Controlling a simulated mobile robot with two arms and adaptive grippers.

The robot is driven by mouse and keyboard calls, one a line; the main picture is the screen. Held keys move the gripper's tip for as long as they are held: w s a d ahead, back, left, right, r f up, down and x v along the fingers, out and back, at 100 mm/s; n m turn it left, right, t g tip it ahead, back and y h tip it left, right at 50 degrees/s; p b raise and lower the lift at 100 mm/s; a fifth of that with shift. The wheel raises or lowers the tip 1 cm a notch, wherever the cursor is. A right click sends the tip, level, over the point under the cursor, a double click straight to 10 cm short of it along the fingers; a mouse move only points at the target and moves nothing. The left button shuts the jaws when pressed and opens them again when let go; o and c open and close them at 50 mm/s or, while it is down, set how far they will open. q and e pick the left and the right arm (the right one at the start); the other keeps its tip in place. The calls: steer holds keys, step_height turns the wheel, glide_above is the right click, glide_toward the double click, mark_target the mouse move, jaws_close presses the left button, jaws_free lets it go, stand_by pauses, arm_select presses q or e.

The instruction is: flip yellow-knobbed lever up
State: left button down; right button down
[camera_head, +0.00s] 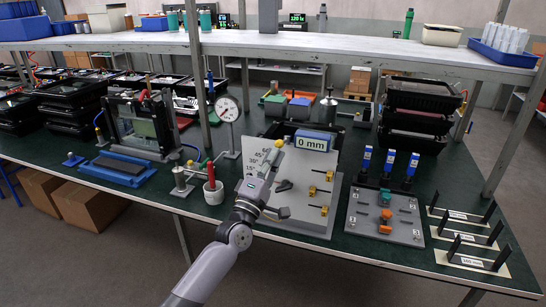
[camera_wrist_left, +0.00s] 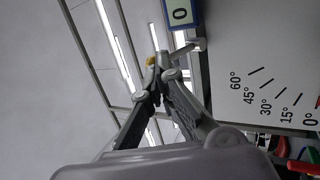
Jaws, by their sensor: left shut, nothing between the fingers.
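The yellow knob (camera_head: 279,143) of the lever shows at the top left of the white angle board, just left of the "0 mm" display (camera_head: 313,141). In the left wrist view the yellow knob (camera_wrist_left: 152,61) is partly hidden behind my fingertips, and a grey bar (camera_wrist_left: 183,50) runs from there towards the board. My left gripper (camera_head: 273,157) is shut and empty, its tips close to the knob. It also shows in the left wrist view (camera_wrist_left: 155,75). I cannot tell whether the tips touch the knob. My right gripper is not in view.
The white board (camera_head: 257,216) carries angle marks and several yellow clamps. A pressure gauge (camera_head: 227,109) and a red-handled pot (camera_head: 213,192) stand left of it. A grey panel (camera_head: 371,229) with blue-topped handles is to the right. A shelf (camera_head: 350,50) spans above.

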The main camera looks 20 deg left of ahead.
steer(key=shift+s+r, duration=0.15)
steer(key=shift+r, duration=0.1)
